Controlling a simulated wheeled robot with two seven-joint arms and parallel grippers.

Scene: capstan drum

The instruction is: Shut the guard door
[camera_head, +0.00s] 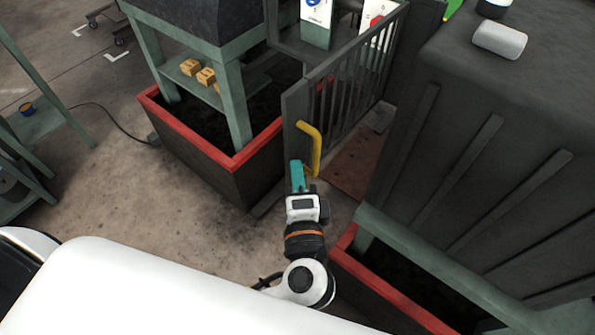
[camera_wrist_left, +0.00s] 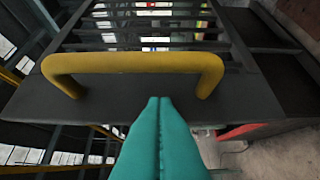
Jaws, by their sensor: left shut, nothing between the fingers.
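The guard door (camera_head: 345,82) is a dark barred gate that stands open at an angle in the head view, between a red-rimmed bin and a dark ribbed housing. A yellow handle (camera_head: 314,150) is on its near end; the handle also spans the left wrist view (camera_wrist_left: 135,63). My left gripper (camera_head: 296,165) has teal fingers and is shut and empty. Its tips (camera_wrist_left: 159,100) are close to the handle, just below its bar in the wrist view. I cannot tell whether they touch the door. My right gripper is not in view.
A red-rimmed bin (camera_head: 188,130) with a green-legged stand is left of the door. The dark ribbed housing (camera_head: 500,130) is at the right, above another red-rimmed bin (camera_head: 385,290). A brown floor plate (camera_head: 355,165) lies beside the door.

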